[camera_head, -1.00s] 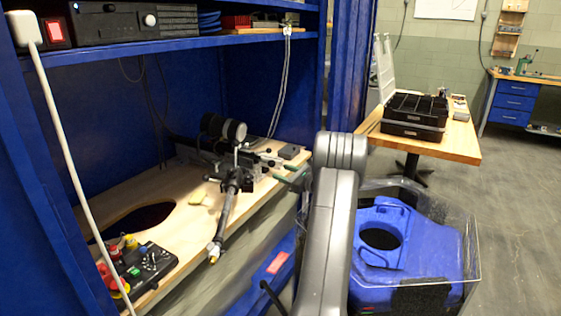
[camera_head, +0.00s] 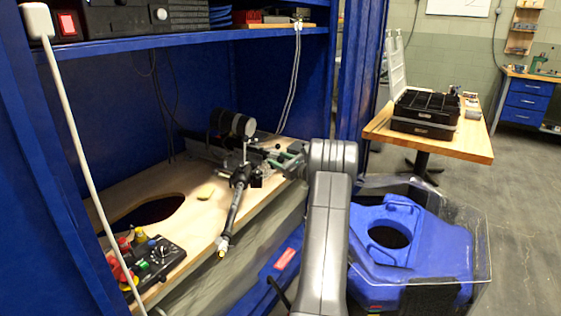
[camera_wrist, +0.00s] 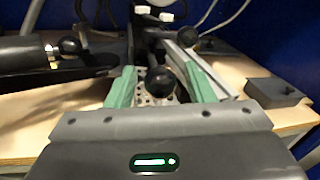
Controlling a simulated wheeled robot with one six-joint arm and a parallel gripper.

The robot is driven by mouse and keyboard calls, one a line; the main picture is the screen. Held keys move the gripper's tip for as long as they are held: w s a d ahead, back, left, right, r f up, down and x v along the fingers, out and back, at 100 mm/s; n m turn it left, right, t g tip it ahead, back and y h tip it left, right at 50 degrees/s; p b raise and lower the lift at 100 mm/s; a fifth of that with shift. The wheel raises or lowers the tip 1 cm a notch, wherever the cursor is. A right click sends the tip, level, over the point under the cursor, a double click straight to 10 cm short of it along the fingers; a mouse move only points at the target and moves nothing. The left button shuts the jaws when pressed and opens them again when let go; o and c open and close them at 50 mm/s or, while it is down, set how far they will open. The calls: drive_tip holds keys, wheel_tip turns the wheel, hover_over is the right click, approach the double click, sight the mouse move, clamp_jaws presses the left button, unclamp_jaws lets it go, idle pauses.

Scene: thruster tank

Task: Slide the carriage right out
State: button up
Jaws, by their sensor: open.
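The carriage (camera_head: 243,158) appears to be the metal assembly on the wooden bench, with dark cylinders (camera_head: 233,123) above it and a long dark rod pointing toward the front. In the wrist view a black ball knob (camera_wrist: 161,82) stands in front of a perforated metal plate (camera_wrist: 150,100). My gripper (camera_wrist: 160,78) is open, with one green finger on each side of the knob and visible gaps to it. In the head view my gripper (camera_head: 287,162) is at the carriage's right side; the knob is not clear there.
A pale metal rail (camera_wrist: 215,75) runs behind the right finger. A grey block (camera_wrist: 272,91) sits on the bench to the right. A control box (camera_head: 153,260) and a bench hole (camera_head: 150,208) are at left. A blue tank unit (camera_head: 425,240) stands right of my arm.

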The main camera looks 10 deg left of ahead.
clamp_jaws()
drive_tip(key=w+d+v, duration=0.1)
drive_tip(key=v, duration=0.8)
drive_tip(key=shift+w+d+b, duration=0.15)
drive_tip(key=shift+w+b, duration=0.05)
drive_tip(key=shift+b, duration=0.15)
unclamp_jaws()
